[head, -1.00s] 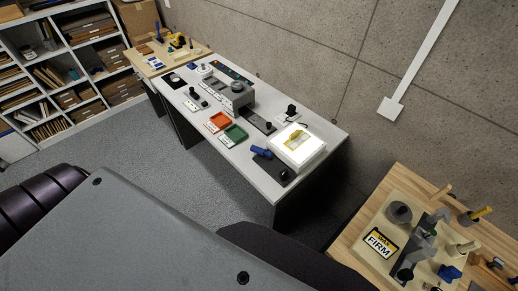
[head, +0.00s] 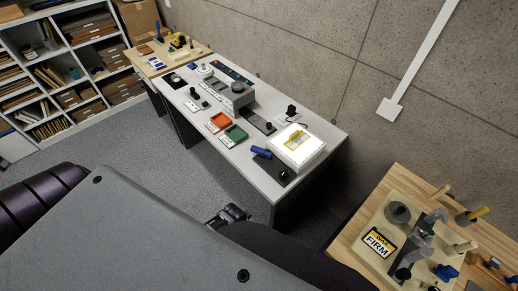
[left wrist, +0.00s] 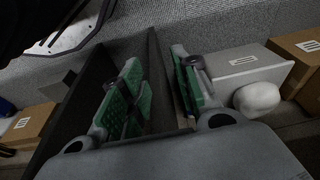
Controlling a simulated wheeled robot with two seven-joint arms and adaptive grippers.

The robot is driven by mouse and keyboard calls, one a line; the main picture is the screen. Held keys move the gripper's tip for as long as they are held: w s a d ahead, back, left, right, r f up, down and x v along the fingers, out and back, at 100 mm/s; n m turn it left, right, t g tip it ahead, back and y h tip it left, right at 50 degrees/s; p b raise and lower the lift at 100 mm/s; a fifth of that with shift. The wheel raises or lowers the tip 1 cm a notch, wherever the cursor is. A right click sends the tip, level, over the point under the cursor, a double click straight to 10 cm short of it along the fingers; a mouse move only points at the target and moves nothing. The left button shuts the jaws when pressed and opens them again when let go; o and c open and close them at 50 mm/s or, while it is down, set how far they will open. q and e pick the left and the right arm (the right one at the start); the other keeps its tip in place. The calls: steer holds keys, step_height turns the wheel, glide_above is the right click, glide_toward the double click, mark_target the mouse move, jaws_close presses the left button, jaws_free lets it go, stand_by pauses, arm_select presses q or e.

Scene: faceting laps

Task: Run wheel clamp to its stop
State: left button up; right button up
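What looks like the clamp, a grey metal fixture (head: 420,240) with a black knob (head: 403,274), stands on a pale base plate on the wooden bench at the lower right of the head view.
A grey table (head: 215,158) in the middle holds a control box (head: 236,94), an orange tray (head: 218,123), a green tray (head: 235,135) and a white lit box (head: 297,148). A shelf (head: 58,60) stands at the left. Cardboard boxes (left wrist: 30,125) show in the left wrist view.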

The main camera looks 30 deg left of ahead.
arm_select(q)
steer(key=w+d+r+m+h, duration=0.1)
steer(key=w+d+r, duration=0.15)
steer(key=r, duration=0.95)
steer(key=w+d+r+m, duration=0.1)
steer(key=w+d+r, duration=0.15)
steer(key=r, duration=0.95)
steer(key=w+m, duration=0.2)
steer(key=w+a+r+m+h, duration=0.1)
steer(key=w+m, duration=0.1)
steer(key=w, duration=0.1)
steer(key=w+r+m+h+p, duration=0.1)
steer(key=w+m, duration=0.1)
steer(key=w, duration=0.1)
steer(key=shift+a+m, duration=0.3)
steer(key=shift+m, duration=0.1)
steer(key=w+a+r+m, duration=0.1)
steer(key=w+a, duration=0.1)
steer(key=w+a+r+m, duration=0.1)
steer(key=a, duration=0.1)
steer(key=shift+w+r+m+g, duration=0.15)
steer(key=shift+w+m+g, duration=0.15)
steer(key=shift+w+g, duration=0.1)
steer(key=w+a+r+m, duration=0.3)
steer(key=w+a+r, duration=0.4)
steer(key=a, duration=0.4)
steer(key=shift+a+r+h, duration=0.15)
steer(key=shift+r+h, duration=0.25)
steer(key=shift+r, duration=0.45)
steer(key=shift+f, duration=0.15)
